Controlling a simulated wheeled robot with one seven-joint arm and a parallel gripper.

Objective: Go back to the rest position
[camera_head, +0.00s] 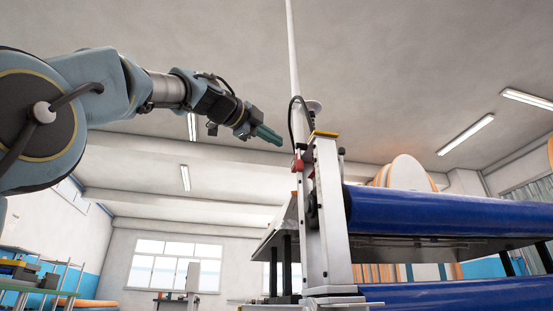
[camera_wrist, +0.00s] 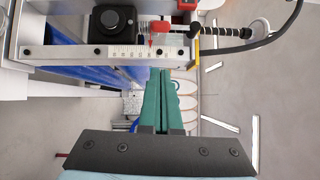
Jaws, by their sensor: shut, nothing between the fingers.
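My gripper (camera_head: 268,135) is at the end of my arm, which reaches in from the left in the head view. Its green fingers are closed together with nothing between them. They point right toward the upper part of a white metal machine post (camera_head: 329,215), with a visible gap in the head view. In the wrist view the green fingers (camera_wrist: 159,103) lie side by side, and the post with its ruler scale (camera_wrist: 135,52) crosses the top of the picture. I cannot tell the exact distance between fingertips and post.
The post carries a red knob (camera_head: 298,165) and a black cable (camera_head: 292,115). Large blue rolls (camera_head: 440,212) extend right from it. A shelf with items (camera_head: 35,275) stands at the lower left. The space above my arm is free up to the ceiling.

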